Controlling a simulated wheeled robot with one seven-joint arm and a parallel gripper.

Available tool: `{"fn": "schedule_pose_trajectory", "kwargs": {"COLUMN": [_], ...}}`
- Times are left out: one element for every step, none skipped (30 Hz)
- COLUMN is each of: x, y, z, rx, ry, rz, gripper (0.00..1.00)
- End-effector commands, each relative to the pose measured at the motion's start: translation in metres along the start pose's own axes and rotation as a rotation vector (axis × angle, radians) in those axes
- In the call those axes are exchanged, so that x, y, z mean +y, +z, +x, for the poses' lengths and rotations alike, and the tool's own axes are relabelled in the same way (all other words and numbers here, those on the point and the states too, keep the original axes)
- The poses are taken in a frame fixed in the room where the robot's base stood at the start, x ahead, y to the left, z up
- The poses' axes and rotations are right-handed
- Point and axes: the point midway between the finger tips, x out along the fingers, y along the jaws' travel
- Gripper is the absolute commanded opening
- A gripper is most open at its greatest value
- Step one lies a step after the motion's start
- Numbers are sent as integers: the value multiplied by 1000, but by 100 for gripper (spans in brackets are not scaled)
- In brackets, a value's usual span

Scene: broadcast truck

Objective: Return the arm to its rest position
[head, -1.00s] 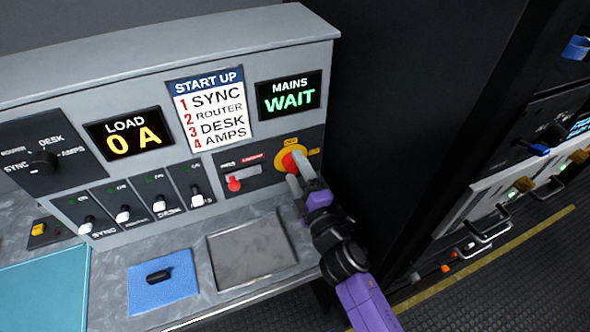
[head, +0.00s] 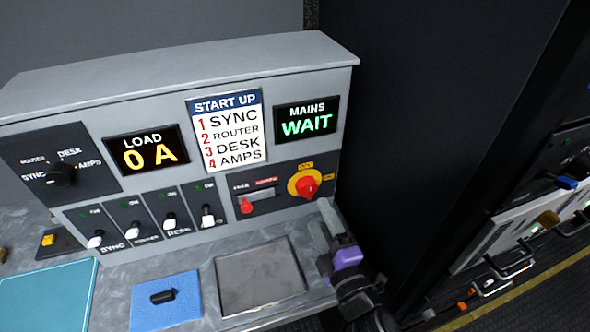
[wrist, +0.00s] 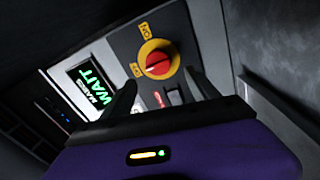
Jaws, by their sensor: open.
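My gripper (head: 326,226) is at the right end of the grey control desk, below and a little right of the red rotary switch on its yellow plate (head: 306,183). It is open, with nothing between the fingers, and apart from the switch. In the wrist view my gripper's fingers (wrist: 160,98) are spread, with the red switch (wrist: 158,63) beyond and between them. My purple and black arm runs to the lower right in the head view.
The MAINS display (head: 306,120) reads WAIT and the LOAD display (head: 147,151) reads 0 A. A blue mat (head: 180,313) with a black object and a grey plate (head: 260,278) lie on the desk. A dark cabinet (head: 400,120) stands close on the right.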

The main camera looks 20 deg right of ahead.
Motion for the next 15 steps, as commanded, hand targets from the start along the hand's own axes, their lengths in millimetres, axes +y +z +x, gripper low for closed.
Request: {"fn": "schedule_pose_trajectory", "kwargs": {"x": [0, 0, 0, 0, 0, 1, 3, 10, 22, 26, 28, 29, 30, 30, 30], "y": [0, 0, 0, 0, 0, -1, -2, -5, -9, -11, -13, -14, -15, -15, -16], "z": [0, 0, 0, 0, 0, 0, 0, 1, 0, -7, -15, -27, -36, -45, -57], "rx": [0, 0, 0, 0, 1, 5, 10, 18, 32, 42, 50, 57, 61, 64, 68], "ry": [0, 0, 0, 0, 1, 3, 8, 21, 42, 47, 49, 47, 44, 40, 34], "rz": [0, 0, 3, 8, 17, 40, 74, 117, 187, 244, 302, 369, 416, 462, 520], "gripper": [69, 69, 69, 69, 69, 69, 69, 69, 69, 69, 69, 69, 69, 69, 69]}}
